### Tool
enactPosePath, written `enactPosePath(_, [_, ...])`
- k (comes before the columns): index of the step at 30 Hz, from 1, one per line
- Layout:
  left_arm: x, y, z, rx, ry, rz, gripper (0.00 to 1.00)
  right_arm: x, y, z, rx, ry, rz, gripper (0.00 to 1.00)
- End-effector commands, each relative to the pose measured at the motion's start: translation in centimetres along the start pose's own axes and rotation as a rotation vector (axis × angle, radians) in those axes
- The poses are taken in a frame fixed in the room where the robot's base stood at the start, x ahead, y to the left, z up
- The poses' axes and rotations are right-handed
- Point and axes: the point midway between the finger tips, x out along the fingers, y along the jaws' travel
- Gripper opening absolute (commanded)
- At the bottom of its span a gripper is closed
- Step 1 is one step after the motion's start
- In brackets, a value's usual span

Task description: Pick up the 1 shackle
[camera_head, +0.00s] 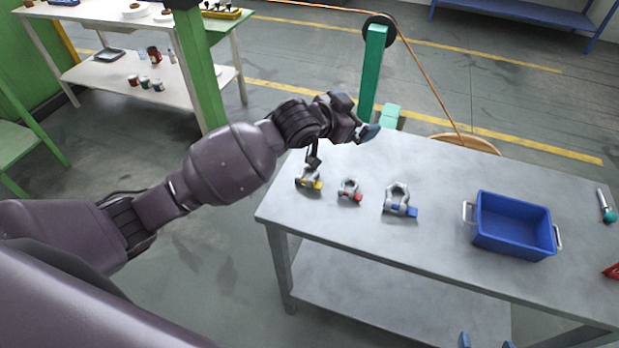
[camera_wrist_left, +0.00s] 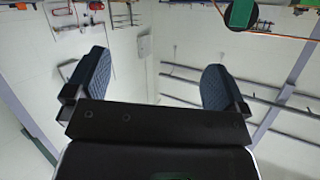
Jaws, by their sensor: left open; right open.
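Three grey shackles stand in a row on the grey table: one with a yellow pin (camera_head: 311,183), a smaller one with a red pin (camera_head: 350,190), and a larger one with a blue pin (camera_head: 401,202). My left gripper (camera_head: 356,117) is raised near the table's far left edge, beyond the shackles in the picture. It is open and empty, its two blue pads apart in the left wrist view (camera_wrist_left: 153,72). No shackle shows there. My right gripper (camera_head: 486,342) shows only as two separated blue fingertips at the bottom edge; it is open.
A blue bin (camera_head: 512,225) with side handles stands on the grey table (camera_head: 350,232), right of the shackles. A teal-handled tool (camera_head: 608,209) lies at the far right. A green post (camera_head: 373,70) with a wheel and copper wire rises behind the table. The table is clear between shackles and bin.

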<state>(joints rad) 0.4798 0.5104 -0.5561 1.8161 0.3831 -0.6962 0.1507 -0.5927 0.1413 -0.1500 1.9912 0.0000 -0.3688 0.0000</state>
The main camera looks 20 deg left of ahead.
Motion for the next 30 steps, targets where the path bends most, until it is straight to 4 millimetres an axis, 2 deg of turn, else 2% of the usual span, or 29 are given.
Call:
enactPosePath(1, [0.7,-0.4,-0.9,0.001,-0.045,0.015,1.00,0.1,0.1,0.1,-0.002,0.000,0.000,0.81])
enactPosePath(4, [1.5,-0.9,-1.5,-0.028,-0.158,0.037,1.00,0.1,0.1,0.2,-0.004,-0.001,0.000,0.81])
enactPosePath(10, [1.6,-2.3,-0.5,-0.128,-0.425,0.031,1.00,0.0,0.1,0.5,-0.004,-0.006,0.001,0.81])
enactPosePath(13, [1.0,-3.1,1.1,-0.202,-0.579,0.005,1.00,-0.1,0.1,0.8,-0.003,-0.012,0.002,0.81])
enactPosePath(16, [-0.2,-3.5,3.7,-0.287,-0.739,-0.027,1.00,-0.3,0.2,1.1,-0.002,-0.017,0.003,0.81])
enactPosePath(18, [-1.2,-3.4,5.9,-0.355,-0.857,-0.050,1.00,-0.4,0.2,1.3,-0.002,-0.020,0.003,0.81])
enactPosePath(21, [-2.8,-2.9,8.3,-0.445,-1.007,-0.083,1.00,-0.4,0.2,1.3,-0.001,-0.022,0.003,0.81])
enactPosePath(27, [-5.4,-2.4,9.9,-0.581,-1.203,-0.163,1.00,-0.3,0.1,1.2,0.000,-0.019,0.002,0.81])
enactPosePath(30, [-5.8,-2.5,10.2,-0.610,-1.231,-0.204,1.00,-0.2,0.0,1.0,0.001,-0.015,0.002,0.81])
